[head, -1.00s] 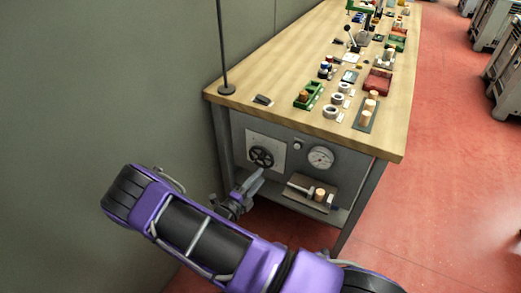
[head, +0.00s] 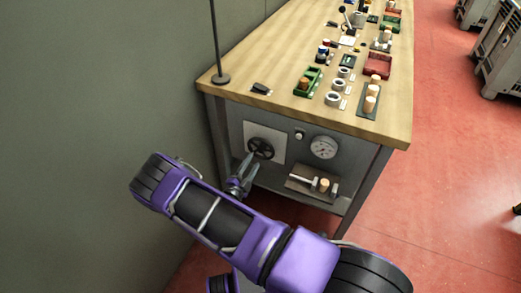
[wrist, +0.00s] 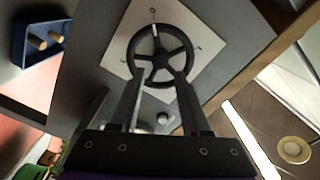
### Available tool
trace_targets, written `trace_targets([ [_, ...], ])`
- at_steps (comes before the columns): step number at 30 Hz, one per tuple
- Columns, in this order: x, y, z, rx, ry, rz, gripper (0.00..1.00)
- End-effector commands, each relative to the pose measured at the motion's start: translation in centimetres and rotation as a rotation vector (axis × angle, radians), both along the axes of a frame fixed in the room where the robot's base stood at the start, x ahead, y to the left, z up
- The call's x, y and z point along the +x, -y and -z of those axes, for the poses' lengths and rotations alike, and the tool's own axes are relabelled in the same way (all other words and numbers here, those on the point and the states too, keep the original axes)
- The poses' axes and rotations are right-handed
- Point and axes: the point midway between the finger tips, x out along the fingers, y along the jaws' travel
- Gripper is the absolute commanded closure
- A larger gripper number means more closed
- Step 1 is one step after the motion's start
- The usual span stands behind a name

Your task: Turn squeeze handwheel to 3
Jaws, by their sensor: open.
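The black squeeze handwheel (head: 261,147) is on a pale square plate on the front panel under the bench top. In the wrist view the spoked handwheel (wrist: 160,57) has a white mark at the top of its rim, and the plate (wrist: 118,62) bears small marks around it, too small to read surely. My gripper (head: 252,159) is just below and left of the wheel in the head view. In the wrist view my gripper (wrist: 161,73) is open, its two fingers reaching over the wheel's lower part. I cannot tell whether they touch it.
A round gauge (head: 323,148) and a small knob (head: 299,134) sit right of the wheel. Below them is a small shelf (head: 300,187) with a cork. The bench top (head: 235,82) carries trays, rings and corks. A wall is close on the left; red floor is open on the right.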

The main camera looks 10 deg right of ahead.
Motion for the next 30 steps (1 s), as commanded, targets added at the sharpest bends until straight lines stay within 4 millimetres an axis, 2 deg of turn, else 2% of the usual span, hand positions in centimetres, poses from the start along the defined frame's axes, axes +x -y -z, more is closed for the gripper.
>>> trace_targets([
  [6, 3.7, 2.8, 0.0, 0.001, 0.002, 0.004, 0.54],
  [12, 5.7, 4.2, 0.0, 0.002, 0.001, 0.002, 0.54],
  [24, 6.4, 4.6, 0.0, 0.001, 0.001, 0.0, 0.54],
  [26, 6.4, 4.6, 0.0, 0.001, 0.001, 0.0, 0.63],
  [30, 6.4, 4.6, 0.0, 0.001, 0.001, 0.0, 0.88],
])
